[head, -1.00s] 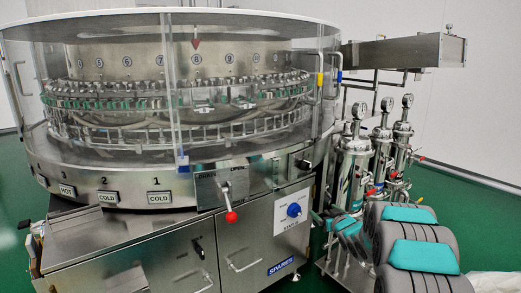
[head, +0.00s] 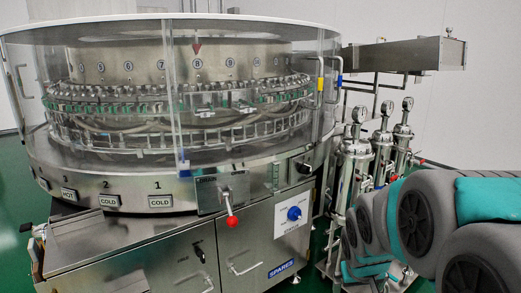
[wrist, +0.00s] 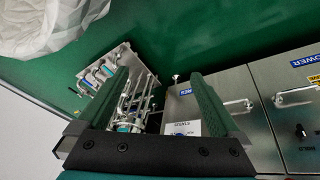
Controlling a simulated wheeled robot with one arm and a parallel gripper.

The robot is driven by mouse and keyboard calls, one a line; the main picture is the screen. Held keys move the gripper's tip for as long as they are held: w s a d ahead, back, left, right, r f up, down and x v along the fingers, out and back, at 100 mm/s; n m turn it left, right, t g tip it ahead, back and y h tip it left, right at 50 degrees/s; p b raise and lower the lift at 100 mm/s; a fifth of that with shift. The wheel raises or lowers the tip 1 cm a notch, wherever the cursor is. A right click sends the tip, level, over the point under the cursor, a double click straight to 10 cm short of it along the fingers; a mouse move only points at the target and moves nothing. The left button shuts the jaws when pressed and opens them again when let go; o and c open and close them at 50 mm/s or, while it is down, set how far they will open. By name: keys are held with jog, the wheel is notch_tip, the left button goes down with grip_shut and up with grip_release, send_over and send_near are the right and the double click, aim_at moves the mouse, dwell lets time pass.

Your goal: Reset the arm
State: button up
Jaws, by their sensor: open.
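My arm (head: 428,225), with grey rounded links and teal bands, fills the lower right of the head view, folded in front of the pipework. In the wrist view my gripper (wrist: 155,85) is open, its two green-padded fingers wide apart with nothing between them. Beyond the fingers the wrist view looks down on the valves and pipes (wrist: 130,105) and the washer's front panel (wrist: 200,100), at a distance. In the head view I cannot clearly make out the fingers.
The rotary washer (head: 180,100), with clear guards, stands at left and centre. A red-knobbed lever (head: 232,221) and blue dial (head: 294,213) are on its front. Several steel filter housings (head: 382,145) stand close behind my arm. A white bag-like thing (wrist: 50,25) shows in the wrist view.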

jog(key=s+a+g+y, duration=0.1)
jog(key=s+a+g, duration=0.1)
jog(key=s, duration=1.1)
jog(key=s+a+r+g, duration=0.1)
jog(key=s+a+g, duration=0.2)
jog(key=s, duration=0.9)
jog(key=shift+s+a+y, duration=0.35)
jog(key=shift+a+y, duration=0.05)
jog(key=shift+a, duration=0.6)
